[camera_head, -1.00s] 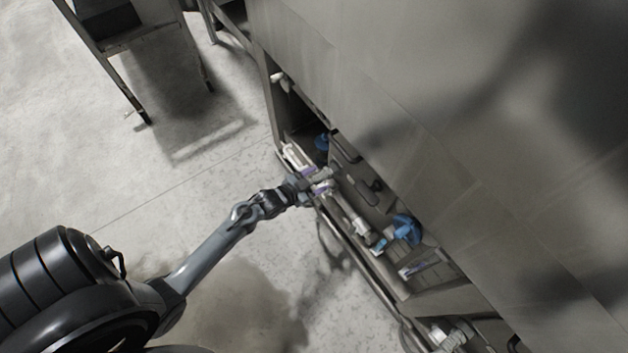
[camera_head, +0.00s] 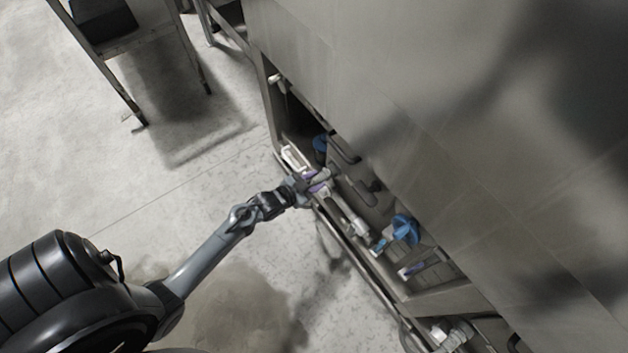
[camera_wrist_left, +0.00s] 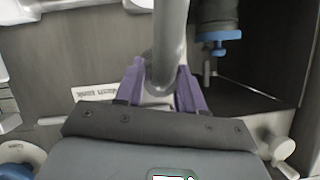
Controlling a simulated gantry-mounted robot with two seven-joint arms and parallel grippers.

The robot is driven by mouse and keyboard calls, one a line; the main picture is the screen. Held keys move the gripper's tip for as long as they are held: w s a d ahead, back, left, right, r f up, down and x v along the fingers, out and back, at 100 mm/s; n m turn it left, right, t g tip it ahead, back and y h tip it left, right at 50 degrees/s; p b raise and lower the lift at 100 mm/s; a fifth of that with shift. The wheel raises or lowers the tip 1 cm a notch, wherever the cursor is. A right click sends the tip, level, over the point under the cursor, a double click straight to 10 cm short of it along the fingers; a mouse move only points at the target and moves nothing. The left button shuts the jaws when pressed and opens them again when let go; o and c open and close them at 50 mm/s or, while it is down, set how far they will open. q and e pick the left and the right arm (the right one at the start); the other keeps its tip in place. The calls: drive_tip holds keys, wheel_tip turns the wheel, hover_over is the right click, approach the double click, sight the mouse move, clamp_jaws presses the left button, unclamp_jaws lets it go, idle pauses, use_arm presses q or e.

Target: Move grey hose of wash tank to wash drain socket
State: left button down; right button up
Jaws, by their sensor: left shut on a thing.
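My left gripper (camera_head: 317,184) reaches into the open lower bay of the machine. In the left wrist view its purple fingers (camera_wrist_left: 162,90) are shut on a grey hose (camera_wrist_left: 170,42), which runs up between them to the top edge. The hose's lower end is hidden behind the gripper body. A white label (camera_wrist_left: 95,92), upside down and seemingly reading "Wash tank", lies left of the fingers. I cannot tell which fitting is the wash drain socket. My right gripper is not in view.
A blue valve part (camera_head: 405,230) and another blue part (camera_head: 321,143) sit in the bay. A dark fitting with a blue ring (camera_wrist_left: 219,36) is right of the hose. The bay's front rail (camera_head: 360,258) runs below. Open floor (camera_head: 215,180) lies left.

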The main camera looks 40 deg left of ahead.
use_arm(q)
drive_tip(key=shift+s+r, duration=0.1)
idle(0.3)
drive_tip(key=shift+s, duration=0.15)
drive_tip(key=shift+s+a+p, duration=0.15)
drive_tip(key=shift+s+p, duration=0.35)
drive_tip(key=shift+s, duration=0.2)
drive_tip(key=shift+a, duration=0.1)
drive_tip(key=shift+s+p, duration=0.2)
drive_tip(key=shift+p, duration=0.1)
drive_tip(key=shift+s+a+p, duration=0.15)
drive_tip(key=shift+s+p, duration=0.2)
drive_tip(key=shift+s, duration=0.3)
drive_tip(key=shift+s, duration=0.2)
drive_tip(key=shift+s+a+p, duration=0.15)
drive_tip(key=shift+s+p, duration=0.2)
drive_tip(key=shift+s, duration=0.1)
